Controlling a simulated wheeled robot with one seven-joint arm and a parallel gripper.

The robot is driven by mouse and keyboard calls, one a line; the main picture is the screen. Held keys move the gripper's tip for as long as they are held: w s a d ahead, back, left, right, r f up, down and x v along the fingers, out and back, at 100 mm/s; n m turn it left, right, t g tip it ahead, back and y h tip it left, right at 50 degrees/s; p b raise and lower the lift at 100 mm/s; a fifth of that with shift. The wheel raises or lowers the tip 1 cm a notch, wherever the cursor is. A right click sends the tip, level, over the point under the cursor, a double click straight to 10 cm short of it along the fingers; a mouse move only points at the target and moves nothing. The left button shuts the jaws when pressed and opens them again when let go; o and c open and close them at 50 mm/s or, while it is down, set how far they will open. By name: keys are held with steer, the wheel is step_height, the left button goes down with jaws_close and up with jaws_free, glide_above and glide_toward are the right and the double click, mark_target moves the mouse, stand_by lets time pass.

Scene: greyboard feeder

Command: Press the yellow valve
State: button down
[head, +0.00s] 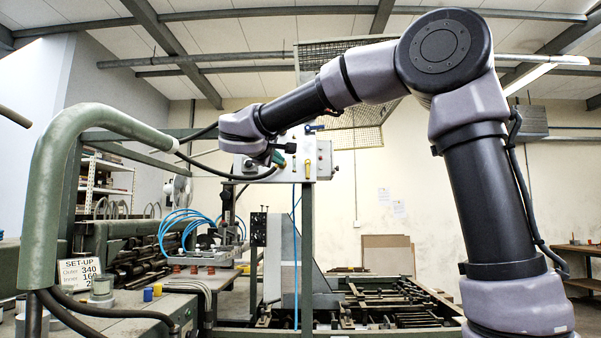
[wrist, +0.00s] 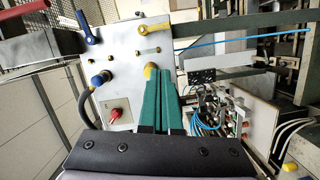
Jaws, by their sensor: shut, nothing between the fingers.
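A grey control panel (wrist: 125,45) fills the upper middle of the wrist view. My gripper (wrist: 160,73) has its two green fingers side by side and shut, holding nothing. A round yellow part (wrist: 151,70) on the panel lies right at the fingertips, which partly cover it; I cannot tell whether they touch. A yellow lever handle (wrist: 157,19) sits higher on the panel, apart from the fingers. In the head view the panel (head: 324,160) stands in the middle, with a yellow lever (head: 308,168) on its face. My gripper (head: 288,149) is at the panel's left part.
A blue lever (wrist: 86,28), a blue knob (wrist: 100,78) and a red switch (wrist: 115,114) are also on the panel. Blue hoses (head: 180,226) and machine parts lie below left. A green pipe (head: 45,190) arches at the left. A wire cage (head: 345,75) is above.

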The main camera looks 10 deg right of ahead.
glide_toward(308, 170)
steer(key=w+a, duration=0.2)
steer(key=w, duration=0.3)
steer(key=shift+w+d+f, duration=0.2)
steer(key=shift+w+d, duration=0.05)
steer(key=shift+d, duration=0.3)
steer(key=shift+w+d+f, duration=0.2)
steer(key=shift+w+d, duration=0.05)
steer(key=shift+d, duration=0.3)
steer(key=shift+w+d+f, duration=0.2)
steer(key=shift+w+d, duration=0.05)
steer(key=shift+d, duration=0.3)
steer(key=shift+n, duration=0.3)
